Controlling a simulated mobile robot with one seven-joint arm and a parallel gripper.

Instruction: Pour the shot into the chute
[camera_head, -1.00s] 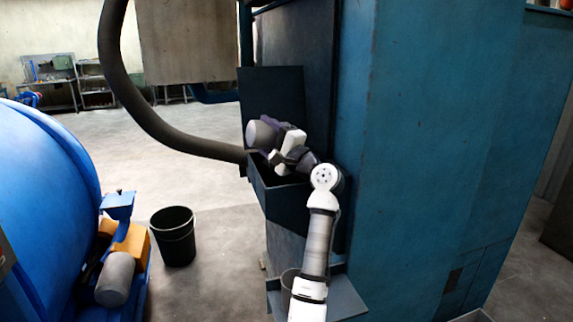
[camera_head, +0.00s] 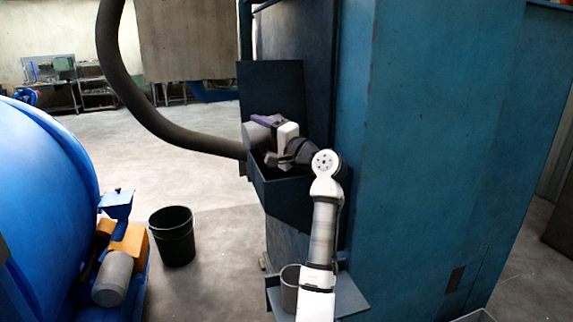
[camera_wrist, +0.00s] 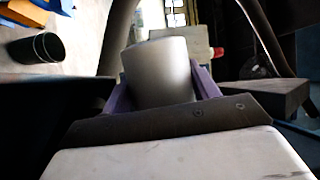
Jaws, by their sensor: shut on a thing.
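The chute (camera_head: 292,205) is a dark blue open-topped box on the side of the blue cabinet, with an upright panel (camera_head: 272,90) behind its mouth. My gripper (camera_head: 262,128) is over the chute's mouth and is shut on a grey metal cup. In the wrist view the cup (camera_wrist: 158,68) sits between the purple fingers (camera_wrist: 203,82). In the head view the cup (camera_head: 254,136) is tilted and partly hidden by the gripper. I cannot see inside the cup, and no falling shot can be made out.
A second grey cup (camera_head: 290,290) stands on a small shelf (camera_head: 350,296) below, beside my arm. A thick dark hose (camera_head: 180,143) runs to the chute's left side. A black bucket (camera_head: 173,237) stands on the floor beside a blue drum machine (camera_head: 45,190).

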